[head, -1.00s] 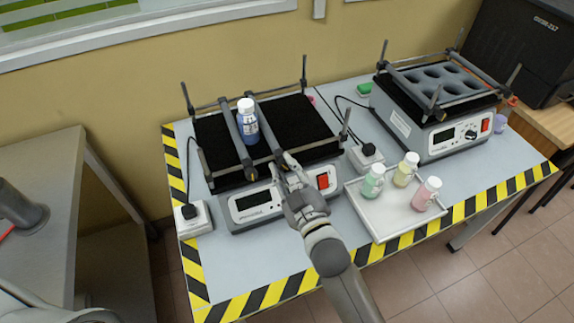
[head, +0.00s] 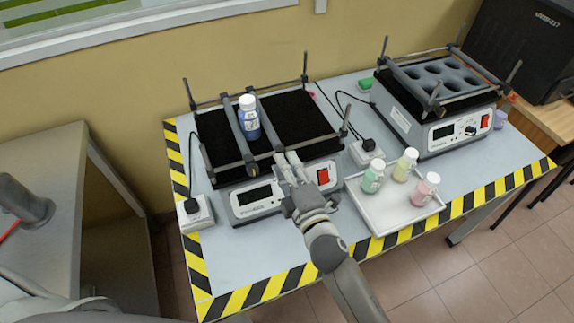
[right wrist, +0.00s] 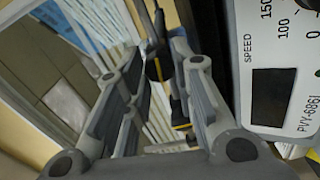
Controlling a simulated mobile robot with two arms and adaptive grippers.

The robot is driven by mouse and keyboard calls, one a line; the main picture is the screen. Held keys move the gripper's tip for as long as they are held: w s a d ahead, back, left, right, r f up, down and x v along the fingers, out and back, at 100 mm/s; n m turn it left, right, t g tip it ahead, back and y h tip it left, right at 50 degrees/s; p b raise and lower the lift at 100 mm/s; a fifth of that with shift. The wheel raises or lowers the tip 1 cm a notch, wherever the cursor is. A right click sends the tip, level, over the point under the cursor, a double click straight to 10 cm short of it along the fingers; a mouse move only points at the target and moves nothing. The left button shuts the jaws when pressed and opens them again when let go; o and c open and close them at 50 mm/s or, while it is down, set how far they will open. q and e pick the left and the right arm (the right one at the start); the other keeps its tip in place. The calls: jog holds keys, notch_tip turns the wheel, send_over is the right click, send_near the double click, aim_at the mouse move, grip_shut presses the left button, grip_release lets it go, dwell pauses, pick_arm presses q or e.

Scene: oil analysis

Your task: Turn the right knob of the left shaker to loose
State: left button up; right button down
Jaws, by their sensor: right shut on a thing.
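The left shaker (head: 225,207) has a black top, two grey clamp bars and a front panel with a display. A blue bottle with a white cap (head: 248,118) stands upright between the bars. The left bar's front knob (head: 250,173) is free. My right gripper (head: 284,165) is at the front end of the right bar, shut on the right knob, which its fingers hide in the head view. In the right wrist view, a dark piece (right wrist: 156,68) shows between the fingers of the right gripper (right wrist: 158,52). My left gripper is out of view.
A white tray (head: 385,222) with green, yellow and pink bottles stands right of my right gripper. The right shaker (head: 425,138) is at the back right. A power socket (head: 366,152) with a cable lies between the shakers. Striped tape edges the table.

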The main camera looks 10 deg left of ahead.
jog(key=shift+n, duration=0.8)
jog(key=c, duration=1.2)
grip_release()
jog(key=shift+s, duration=0.1)
jog(key=v, duration=1.2)
